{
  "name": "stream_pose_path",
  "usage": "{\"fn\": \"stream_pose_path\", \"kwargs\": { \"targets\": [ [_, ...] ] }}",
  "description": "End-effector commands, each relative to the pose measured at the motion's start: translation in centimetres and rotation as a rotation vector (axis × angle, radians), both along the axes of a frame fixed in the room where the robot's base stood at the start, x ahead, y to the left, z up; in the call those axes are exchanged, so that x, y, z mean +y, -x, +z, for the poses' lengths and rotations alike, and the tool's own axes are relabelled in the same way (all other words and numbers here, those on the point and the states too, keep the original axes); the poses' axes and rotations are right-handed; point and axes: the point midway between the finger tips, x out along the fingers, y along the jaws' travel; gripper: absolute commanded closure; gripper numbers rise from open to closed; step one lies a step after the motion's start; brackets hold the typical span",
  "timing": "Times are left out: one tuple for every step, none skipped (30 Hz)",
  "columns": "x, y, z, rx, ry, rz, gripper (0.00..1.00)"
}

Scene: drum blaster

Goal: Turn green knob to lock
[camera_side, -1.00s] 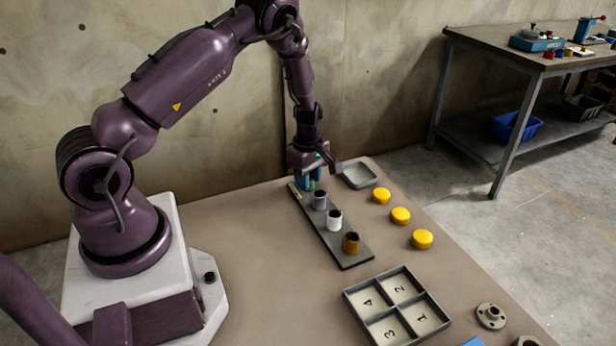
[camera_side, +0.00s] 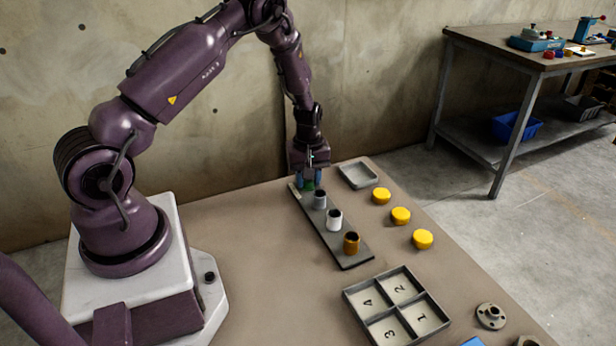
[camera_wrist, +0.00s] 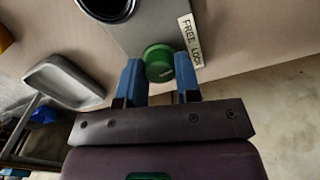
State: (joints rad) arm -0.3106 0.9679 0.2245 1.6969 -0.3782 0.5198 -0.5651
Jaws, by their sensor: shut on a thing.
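The green knob (camera_wrist: 159,63) sits at the end of the dark fixture strip, beside a label (camera_wrist: 190,40) reading "FREE" and "LOCK" in the wrist view. In the side view the green knob (camera_side: 308,186) shows low between my fingers at the strip's far end. My gripper (camera_side: 309,182) points down there, its blue fingers on either side of the knob. In the wrist view my gripper (camera_wrist: 160,75) is shut on the knob. No pointer mark on the knob is clear, so I cannot tell its angle against the label.
The strip (camera_side: 329,240) also holds a grey cup (camera_side: 320,202), a white cup (camera_side: 334,221) and an orange-brown cup (camera_side: 351,244). A grey tray (camera_side: 358,174) lies close to my gripper. Three yellow caps (camera_side: 400,216) and a numbered tray (camera_side: 397,308) stand to the right.

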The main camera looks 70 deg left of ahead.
Motion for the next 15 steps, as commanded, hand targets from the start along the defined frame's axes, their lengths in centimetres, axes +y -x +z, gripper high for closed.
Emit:
{"fn": "stream_pose_path", "kwargs": {
  "targets": [
    [0.07, -0.01, 0.07, -0.001, 0.000, -0.042, 0.93],
    [0.09, 0.01, 0.07, -0.001, -0.001, -0.072, 0.93],
    [0.08, 0.00, 0.07, -0.001, 0.000, -0.109, 0.93],
    [0.07, -0.01, 0.08, -0.001, 0.000, -0.138, 0.93],
    [0.07, -0.01, 0.08, -0.001, 0.000, -0.166, 0.93],
    [0.07, -0.01, 0.08, -0.001, 0.000, -0.204, 0.93],
    [0.08, -0.01, 0.09, -0.001, -0.001, -0.233, 0.93],
    [0.08, -0.01, 0.09, -0.001, -0.001, -0.262, 0.93],
    [0.08, -0.02, 0.09, -0.002, 0.000, -0.299, 0.93],
    [0.09, -0.01, 0.09, -0.001, -0.001, -0.328, 0.93],
    [0.10, -0.01, 0.09, -0.001, -0.001, -0.357, 0.93],
    [0.09, -0.02, 0.09, -0.002, 0.000, -0.394, 0.93],
    [0.08, -0.03, 0.10, -0.002, 0.000, -0.423, 0.93],
    [0.08, -0.03, 0.10, -0.002, 0.000, -0.452, 0.93],
    [0.10, -0.02, 0.10, -0.002, -0.001, -0.489, 0.93]
  ]
}}
